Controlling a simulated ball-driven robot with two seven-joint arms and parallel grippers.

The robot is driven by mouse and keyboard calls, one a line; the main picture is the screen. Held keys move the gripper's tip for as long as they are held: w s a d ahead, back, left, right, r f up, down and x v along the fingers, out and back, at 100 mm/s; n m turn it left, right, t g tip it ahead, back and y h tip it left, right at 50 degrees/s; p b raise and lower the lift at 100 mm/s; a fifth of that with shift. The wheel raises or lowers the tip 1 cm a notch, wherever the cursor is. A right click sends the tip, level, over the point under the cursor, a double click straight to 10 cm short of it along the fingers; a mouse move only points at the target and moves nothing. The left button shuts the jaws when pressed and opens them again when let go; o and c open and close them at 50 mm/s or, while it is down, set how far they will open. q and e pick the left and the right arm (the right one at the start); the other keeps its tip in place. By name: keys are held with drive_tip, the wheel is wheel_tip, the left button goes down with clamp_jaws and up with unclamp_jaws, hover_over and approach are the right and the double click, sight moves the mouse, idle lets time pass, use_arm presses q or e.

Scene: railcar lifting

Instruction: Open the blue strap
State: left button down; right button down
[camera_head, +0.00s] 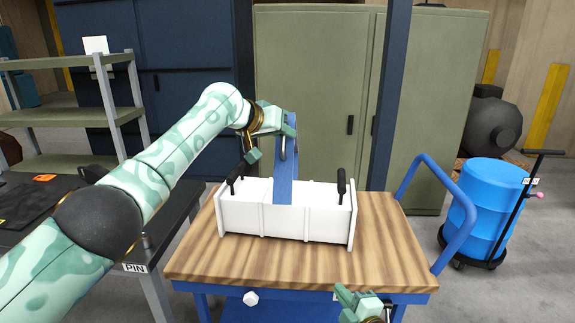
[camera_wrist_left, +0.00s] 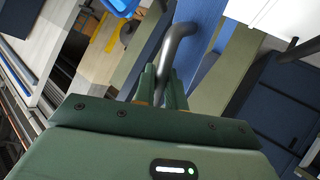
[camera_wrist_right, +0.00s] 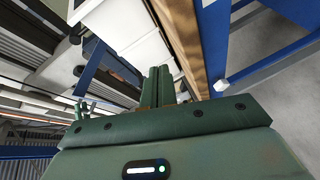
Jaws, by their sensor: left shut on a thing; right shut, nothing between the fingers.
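My left gripper (camera_head: 284,146) is above the back of the box and shut on a grey bent handle at the strap's upper end. In the left wrist view the handle (camera_wrist_left: 180,38) sits between the fingers (camera_wrist_left: 160,82), with the strap (camera_wrist_left: 196,32) behind it. My right gripper (camera_head: 348,293) is low in front of the cart's edge, shut and empty. Its closed fingers also show in the right wrist view (camera_wrist_right: 158,80).
The box stands on a wooden cart top (camera_head: 300,262) and has two black upright handles, left (camera_head: 235,178) and right (camera_head: 341,184). A blue cart rail (camera_head: 455,205) rises at the right. A dark bench (camera_head: 130,195) stands left. Green cabinets (camera_head: 315,90) stand behind.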

sight(288, 170)
drive_tip(key=a+r+n+t+y, duration=0.1)
drive_tip(key=a+r+n+y, duration=0.35)
drive_tip(key=r, duration=0.75)
drive_tip(key=a+r+n+y, duration=0.3)
drive_tip(key=a+r+n, duration=0.15)
drive_tip(key=r, duration=0.75)
use_arm(q)
drive_tip(key=shift+f, duration=0.1)
use_arm(e)
drive_tip(key=w+a+r, duration=0.4)
drive_tip(key=w+a, duration=0.1)
drive_tip(key=w, duration=0.6)
drive_tip(key=shift+r, duration=0.15)
drive_tip(key=shift+h, duration=0.25)
